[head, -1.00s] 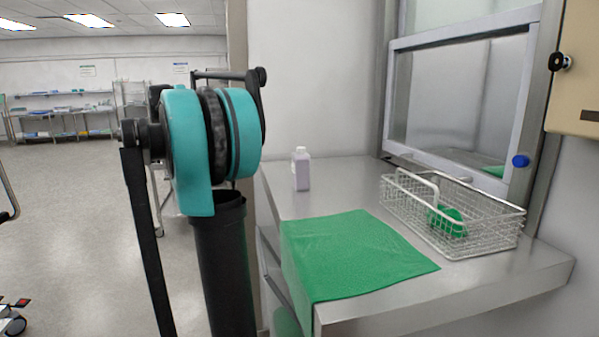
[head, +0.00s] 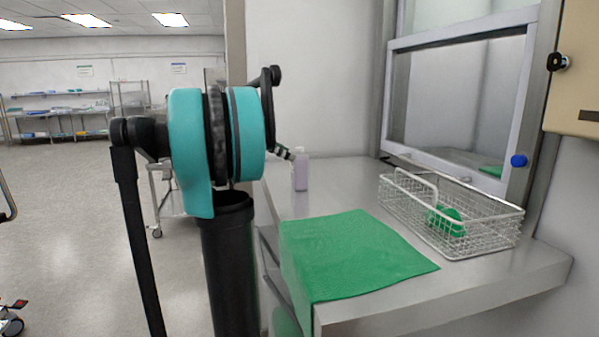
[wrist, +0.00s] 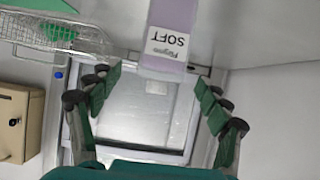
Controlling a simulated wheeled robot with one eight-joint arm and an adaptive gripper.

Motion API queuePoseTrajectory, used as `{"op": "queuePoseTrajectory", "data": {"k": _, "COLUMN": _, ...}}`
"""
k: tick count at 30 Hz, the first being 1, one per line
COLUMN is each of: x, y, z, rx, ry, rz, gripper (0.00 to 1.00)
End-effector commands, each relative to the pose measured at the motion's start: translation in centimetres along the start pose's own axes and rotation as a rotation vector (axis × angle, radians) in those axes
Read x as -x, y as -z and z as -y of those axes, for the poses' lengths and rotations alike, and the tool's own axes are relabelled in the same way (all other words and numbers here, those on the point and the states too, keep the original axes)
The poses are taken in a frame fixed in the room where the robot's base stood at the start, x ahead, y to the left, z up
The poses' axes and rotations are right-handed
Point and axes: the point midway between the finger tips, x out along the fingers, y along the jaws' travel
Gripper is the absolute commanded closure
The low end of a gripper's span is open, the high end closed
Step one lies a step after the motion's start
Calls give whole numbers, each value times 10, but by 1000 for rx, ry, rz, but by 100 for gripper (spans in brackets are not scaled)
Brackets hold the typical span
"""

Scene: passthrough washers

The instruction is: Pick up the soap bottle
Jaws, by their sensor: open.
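The soap bottle (head: 301,172) is pale purple with a white cap and stands upright on the steel counter, behind the green cloth. In the head view my gripper (head: 286,153) shows only in part beside the bottle's upper left, the rest hidden behind my arm. In the wrist view the bottle (wrist: 168,38) appears upside down with a white label reading "SOFT", at the top centre. My gripper (wrist: 158,84) is open there, its green-padded fingers spread to either side below the bottle in the picture. I cannot tell whether a finger touches it.
A green cloth (head: 350,255) lies on the counter (head: 450,292) and hangs over its front edge. A wire basket (head: 485,232) with a green item (head: 446,222) stands to the right. A framed pass-through window (head: 455,95) is behind it. A beige box (head: 577,70) hangs on the right wall.

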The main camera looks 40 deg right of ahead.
Motion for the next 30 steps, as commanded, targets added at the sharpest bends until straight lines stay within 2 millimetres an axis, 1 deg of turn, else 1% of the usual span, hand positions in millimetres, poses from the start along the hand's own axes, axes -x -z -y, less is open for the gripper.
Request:
{"op": "queuePoseTrajectory", "data": {"k": 4, "x": -11, "y": 2, "z": 1, "rx": -1, "ry": -1, "rz": 0, "gripper": 22}}
{"op": "queuePoseTrajectory", "data": {"k": 9, "x": -37, "y": 4, "z": 2, "rx": -1, "ry": -2, "rz": 0, "gripper": 22}}
{"op": "queuePoseTrajectory", "data": {"k": 12, "x": -48, "y": 4, "z": 2, "rx": -1, "ry": -1, "rz": 0, "gripper": 22}}
{"op": "queuePoseTrajectory", "data": {"k": 15, "x": -51, "y": 4, "z": 2, "rx": 0, "ry": 0, "rz": 0, "gripper": 22}}
{"op": "queuePoseTrajectory", "data": {"k": 19, "x": -51, "y": 4, "z": 2, "rx": 1, "ry": 1, "rz": 0, "gripper": 22}}
{"op": "queuePoseTrajectory", "data": {"k": 20, "x": -51, "y": 4, "z": 2, "rx": 0, "ry": 1, "rz": 0, "gripper": 24}}
{"op": "queuePoseTrajectory", "data": {"k": 30, "x": -50, "y": 4, "z": 2, "rx": 0, "ry": 1, "rz": 0, "gripper": 66}}
